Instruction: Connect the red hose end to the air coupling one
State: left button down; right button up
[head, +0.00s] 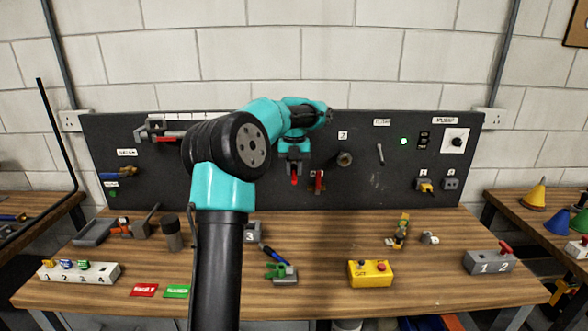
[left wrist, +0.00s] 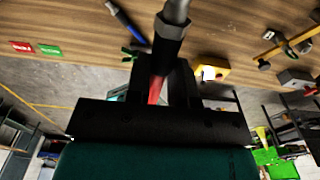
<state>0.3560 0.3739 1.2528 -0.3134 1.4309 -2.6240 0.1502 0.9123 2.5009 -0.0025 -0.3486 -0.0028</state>
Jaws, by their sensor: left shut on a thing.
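My left gripper (head: 294,168) is in front of the dark panel, pointing downward in the head view. It is shut on the red hose end (head: 294,180), whose red part shows just below the jaws. In the left wrist view the red hose end (left wrist: 155,90) lies between the fingers (left wrist: 165,85), with a dark hex collar and a grey shaft beyond it. I cannot tell whether these belong to the hose end or to a coupling. Air coupling one is not identifiable; my arm covers part of the panel. A round coupling (head: 344,159) sits under label 2. My right gripper is out of view.
A red-handled part (head: 318,182) is on the panel close right of my gripper. On the table are a yellow button box (head: 370,273), a grey box marked 1 and 2 (head: 489,262), a white numbered block (head: 80,273) and a dark cylinder (head: 172,232). The front right tabletop has free room.

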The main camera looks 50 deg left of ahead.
aim_at(294, 164)
pick_arm(q)
jog(key=shift+w+a, duration=1.1)
jog(key=shift+a, duration=0.1)
dwell(1.8)
jog(key=c, duration=0.6)
grip_release()
jog(key=shift+r, duration=0.15)
jog(key=shift+a+r, duration=0.1)
jog(key=shift+r, duration=3.25)
jog(key=shift+w, duration=0.1)
